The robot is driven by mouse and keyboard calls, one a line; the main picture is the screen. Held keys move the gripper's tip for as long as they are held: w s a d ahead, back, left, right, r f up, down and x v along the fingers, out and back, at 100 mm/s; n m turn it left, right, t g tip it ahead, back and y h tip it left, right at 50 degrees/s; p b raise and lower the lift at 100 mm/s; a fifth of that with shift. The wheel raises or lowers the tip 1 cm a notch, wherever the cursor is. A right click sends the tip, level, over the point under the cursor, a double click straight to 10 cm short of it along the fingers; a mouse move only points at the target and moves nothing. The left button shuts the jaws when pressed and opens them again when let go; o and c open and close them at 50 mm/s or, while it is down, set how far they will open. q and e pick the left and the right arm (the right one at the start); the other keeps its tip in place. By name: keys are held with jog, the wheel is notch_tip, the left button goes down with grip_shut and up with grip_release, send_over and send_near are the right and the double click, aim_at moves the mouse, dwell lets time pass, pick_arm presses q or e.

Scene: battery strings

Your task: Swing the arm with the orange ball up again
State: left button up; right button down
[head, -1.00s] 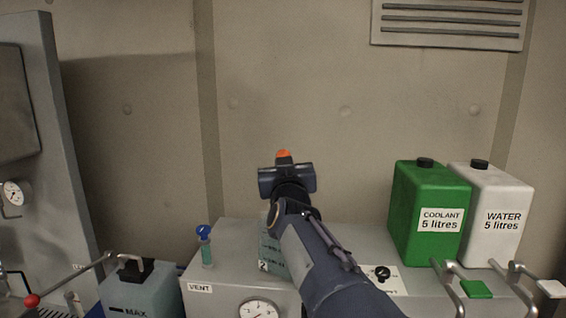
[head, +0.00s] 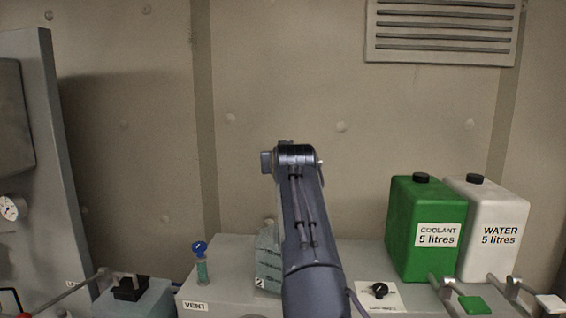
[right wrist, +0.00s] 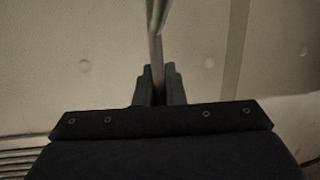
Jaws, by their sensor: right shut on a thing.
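My right arm rises from the bottom middle in the head view, and its wrist hides most of the hand there. In the right wrist view my right gripper (right wrist: 158,88) is shut on a thin metal rod (right wrist: 157,40), taken to be the arm with the orange ball. The rod runs up out of the picture between the two dark fingers. The orange ball does not show now in either view; in the head view my own wrist stands where it could be. My left gripper is not in view.
Bent metal levers with a green tab (head: 475,305) and a white tab (head: 550,304) stand at front right.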

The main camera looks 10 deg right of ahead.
dwell(0.3)
jog(key=c, duration=1.5)
grip_release()
jog(key=shift+s+b, duration=0.35)
jog(key=b+v, duration=0.3)
jog(key=v, duration=0.4)
jog(key=shift+r, duration=0.1)
